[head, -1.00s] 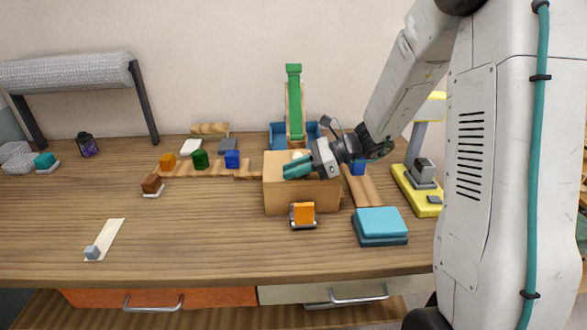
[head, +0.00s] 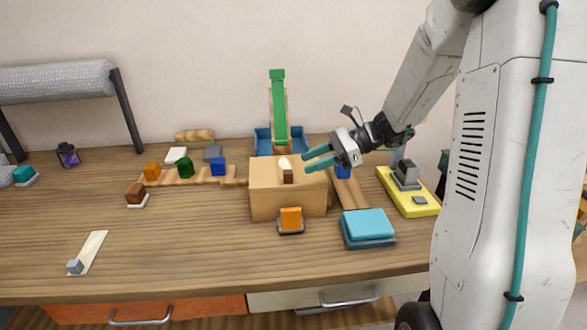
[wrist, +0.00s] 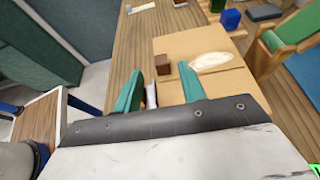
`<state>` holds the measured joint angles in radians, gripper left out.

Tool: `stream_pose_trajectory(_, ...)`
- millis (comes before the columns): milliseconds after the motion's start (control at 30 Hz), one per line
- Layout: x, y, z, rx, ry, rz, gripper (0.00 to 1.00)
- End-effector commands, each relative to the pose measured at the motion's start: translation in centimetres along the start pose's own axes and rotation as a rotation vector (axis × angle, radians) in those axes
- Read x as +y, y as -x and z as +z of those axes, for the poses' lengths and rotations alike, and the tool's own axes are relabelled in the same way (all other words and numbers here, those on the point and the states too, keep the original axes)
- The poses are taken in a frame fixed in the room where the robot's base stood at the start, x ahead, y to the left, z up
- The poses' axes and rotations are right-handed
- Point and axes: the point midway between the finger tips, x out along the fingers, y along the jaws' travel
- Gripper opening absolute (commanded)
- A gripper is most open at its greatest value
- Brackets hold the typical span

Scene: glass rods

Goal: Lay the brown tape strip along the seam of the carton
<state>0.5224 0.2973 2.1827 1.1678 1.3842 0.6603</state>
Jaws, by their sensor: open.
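On that top stands a small brown block (head: 288,177), also in the wrist view (wrist: 162,68). Beside it lies a pale cream oval piece (head: 285,163), also in the wrist view (wrist: 212,61). I cannot clearly tell a brown tape strip from the box's tan surface. My gripper (head: 306,160) is open and empty, above the carton's right side; the brown block appears beyond its teal fingers (wrist: 160,84), apart from them.
An orange block (head: 291,217) stands before the carton, stacked blue pads (head: 367,226) front right, a yellow-based device (head: 412,195) right. Behind stands a green-topped ramp (head: 279,108). A cream strip with a grey block (head: 92,250) lies front left. The front middle table is clear.

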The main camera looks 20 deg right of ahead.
Motion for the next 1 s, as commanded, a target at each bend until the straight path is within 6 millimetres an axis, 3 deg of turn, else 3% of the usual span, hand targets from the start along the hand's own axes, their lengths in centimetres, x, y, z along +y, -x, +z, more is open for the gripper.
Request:
stream_pose_trajectory(200,0.0,2.5,0.0,0.001,0.002,0.001,0.41)
stream_pose_trajectory(367,2.1,2.0,1.6,0.057,0.098,0.060,0.41)
stream_pose_trajectory(500,7.4,0.6,4.4,0.191,0.337,0.203,0.41)
stream_pose_trajectory(667,14.6,0.1,6.3,0.372,0.687,0.410,0.41)
stream_pose_trajectory(800,19.9,1.0,6.7,0.519,0.996,0.587,0.41)
stream_pose_trajectory(1000,25.3,3.6,6.1,0.713,1.406,0.821,0.41)
